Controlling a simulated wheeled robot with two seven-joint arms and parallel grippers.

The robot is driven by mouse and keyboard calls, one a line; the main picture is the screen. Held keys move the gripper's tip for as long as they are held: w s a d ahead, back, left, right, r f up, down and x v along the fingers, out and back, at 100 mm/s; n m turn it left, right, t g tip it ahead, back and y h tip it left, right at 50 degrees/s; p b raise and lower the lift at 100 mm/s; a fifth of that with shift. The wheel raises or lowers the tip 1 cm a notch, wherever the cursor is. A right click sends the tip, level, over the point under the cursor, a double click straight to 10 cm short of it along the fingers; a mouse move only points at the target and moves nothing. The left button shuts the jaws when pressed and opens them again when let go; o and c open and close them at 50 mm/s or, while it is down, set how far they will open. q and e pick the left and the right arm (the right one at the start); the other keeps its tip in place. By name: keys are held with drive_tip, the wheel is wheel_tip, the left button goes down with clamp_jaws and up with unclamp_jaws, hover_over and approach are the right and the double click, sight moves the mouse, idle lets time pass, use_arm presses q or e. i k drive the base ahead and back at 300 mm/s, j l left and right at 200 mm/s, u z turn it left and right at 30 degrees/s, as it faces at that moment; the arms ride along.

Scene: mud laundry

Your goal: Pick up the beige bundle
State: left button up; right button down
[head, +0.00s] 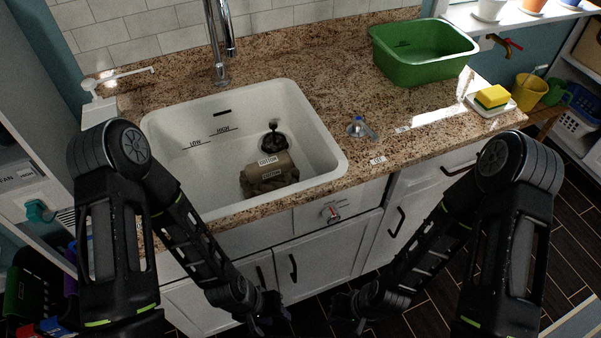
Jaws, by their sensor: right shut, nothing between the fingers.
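The beige bundle (285,171) lies in the white sink (165,131), toward the right side of its basin. It looks brownish in this light and carries small white labels reading "COTTON". My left gripper (268,314) is low in front of the cabinet doors, below the sink's front edge and apart from the bundle. It is small and dark, and its opening is unclear. My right gripper (347,316) is at a similar height to its right, shut and empty, also away from the bundle.
A dark plunger-like object (273,138) stands at the drain just behind the bundle. A tall faucet (220,45) rises behind the sink. A green tub (423,58), a small clear-and-blue item (358,128) and a yellow sponge (492,96) are on the granite counter (335,80).

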sight(275, 172)
drive_tip(key=z, duration=1.25)
drive_tip(key=k+l, duration=0.1)
drive_tip(key=k, duration=0.25)
drive_tip(key=k+l, duration=0.1)
drive_tip(key=k, duration=0.2)
